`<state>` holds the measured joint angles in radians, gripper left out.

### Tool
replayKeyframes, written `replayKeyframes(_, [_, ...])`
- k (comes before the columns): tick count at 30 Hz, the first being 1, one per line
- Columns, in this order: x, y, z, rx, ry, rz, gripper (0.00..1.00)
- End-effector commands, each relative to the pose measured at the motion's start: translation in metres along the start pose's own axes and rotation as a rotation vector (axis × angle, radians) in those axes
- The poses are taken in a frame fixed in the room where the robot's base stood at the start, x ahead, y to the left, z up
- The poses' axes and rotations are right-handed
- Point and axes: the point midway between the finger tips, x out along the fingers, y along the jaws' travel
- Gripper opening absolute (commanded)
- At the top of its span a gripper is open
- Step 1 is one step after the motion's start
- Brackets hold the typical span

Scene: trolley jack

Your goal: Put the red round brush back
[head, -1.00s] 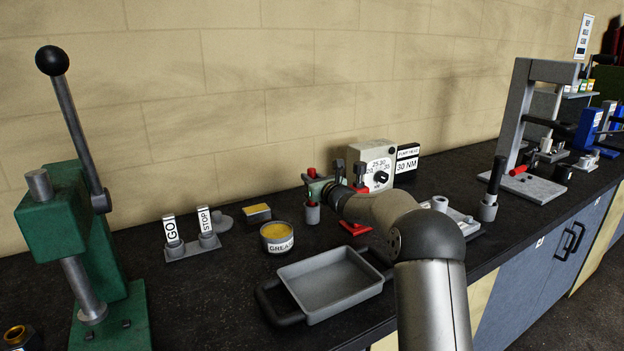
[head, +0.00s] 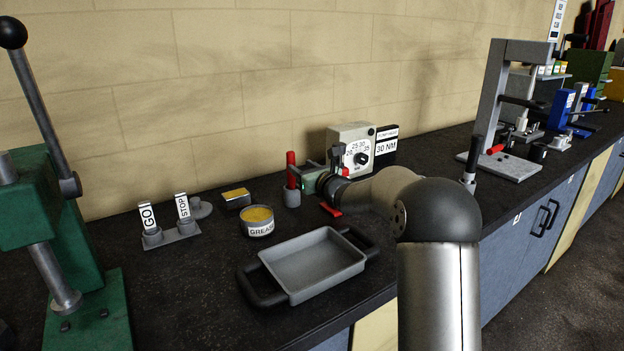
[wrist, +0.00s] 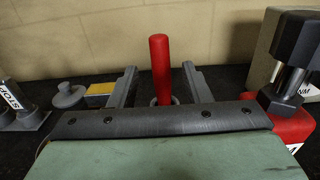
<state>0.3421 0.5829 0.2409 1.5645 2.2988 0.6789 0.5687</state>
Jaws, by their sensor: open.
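The red round brush (head: 291,170) stands upright, its red handle up, in a small grey cup holder (head: 292,197) on the bench near the wall. Its lower end is hidden in the cup. My gripper (head: 309,175) is just right of the handle in the head view, with its fingers level. In the wrist view the red handle (wrist: 160,65) shows between the two spread grey fingers of my gripper (wrist: 160,72), with gaps on both sides. The rim of the cup shows at the handle's foot.
A grease tin (head: 258,221) and a grey tray (head: 313,264) lie in front. GO and STOP tags (head: 166,222) stand left. A dial box (head: 352,146) with a 30 NM sign is behind my gripper. A red piece (wrist: 290,125) with a dark post is close at right.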

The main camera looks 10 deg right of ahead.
Motion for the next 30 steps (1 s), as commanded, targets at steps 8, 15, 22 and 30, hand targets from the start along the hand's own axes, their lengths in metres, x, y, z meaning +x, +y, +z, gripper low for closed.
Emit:
replayKeyframes(8, [-0.044,-0.001,0.0,-0.002,0.0,-0.001,0.44])
replayKeyframes(15, [-0.051,0.0,0.0,0.0,0.0,-0.001,0.44])
replayKeyframes(22, [-0.051,0.003,0.003,-0.012,0.003,0.008,0.44])
replayKeyframes(30, [-0.1,0.117,0.055,-0.49,0.122,0.335,0.44])
